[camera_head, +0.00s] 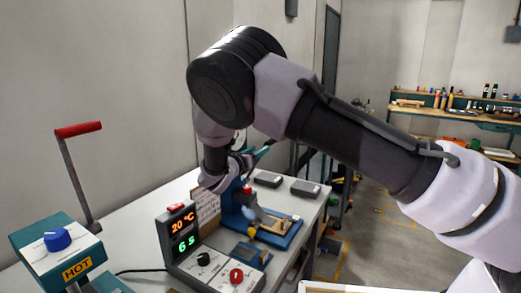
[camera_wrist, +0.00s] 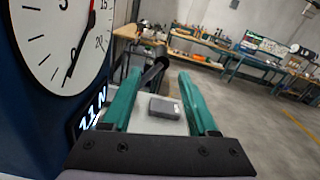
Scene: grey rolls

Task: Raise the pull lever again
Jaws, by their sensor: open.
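My gripper (camera_wrist: 161,74) is open, with its two teal fingers apart. A dark bar with a rounded end (camera_wrist: 153,74), perhaps the pull lever's handle, shows between the fingertips; I cannot tell whether they touch it. Left of it in the wrist view, close by, is a blue device with a large white dial (camera_wrist: 60,38) and a lit readout (camera_wrist: 92,108). In the head view my wrist hangs over a blue-based device (camera_head: 284,238) on the bench. One teal finger shows there; my arm hides most of the gripper and the device's upper part.
A teal press marked HOT (camera_head: 77,268), with a red-gripped lever (camera_head: 78,129) standing up, is at the left. A control box with lit digits (camera_head: 183,235) stands in front of the blue device. Grey boxes (camera_head: 305,188) lie behind it on the white bench. Wall is close at left.

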